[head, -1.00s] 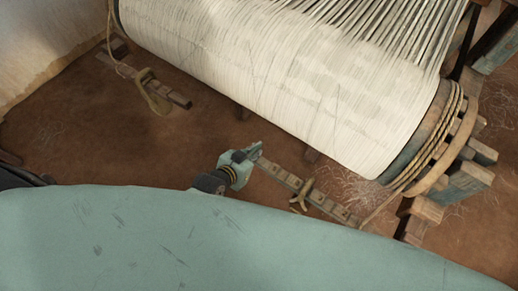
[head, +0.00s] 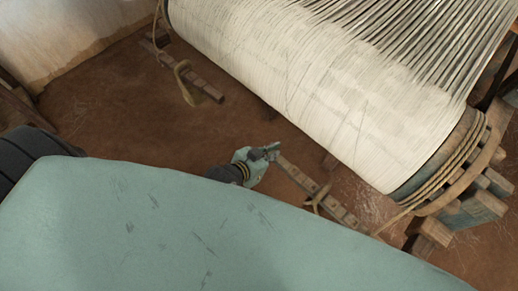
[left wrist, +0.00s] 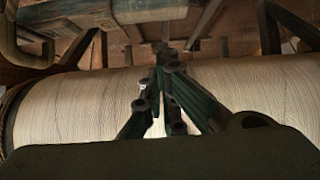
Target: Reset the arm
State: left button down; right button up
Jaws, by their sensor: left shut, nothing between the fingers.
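My left gripper (head: 267,152) shows in the head view just past the edge of my pale green body, above the brown floor. Its fingers are together with nothing between them. It is close to the upper end of a notched wooden bar (head: 320,194), and I cannot tell whether they touch. In the left wrist view the closed fingers (left wrist: 165,95) point toward the wound white warp roll (left wrist: 240,90), with a gap I cannot judge. My right gripper is not in view.
The large warp beam (head: 330,90) fills the upper right, with rope (head: 450,165) around its near end. A second notched bar (head: 195,78) with a rope loop lies at upper left. Bare floor (head: 110,95) is at left, beside a pale wall (head: 70,35).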

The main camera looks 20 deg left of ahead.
pick_arm(q)
jog(key=v, duration=0.7)
jog(key=shift+w+r, duration=0.15)
jog(key=shift+r, duration=0.15)
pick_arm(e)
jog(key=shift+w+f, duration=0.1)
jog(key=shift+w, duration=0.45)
pick_arm(q)
jog(key=shift+f, duration=0.1)
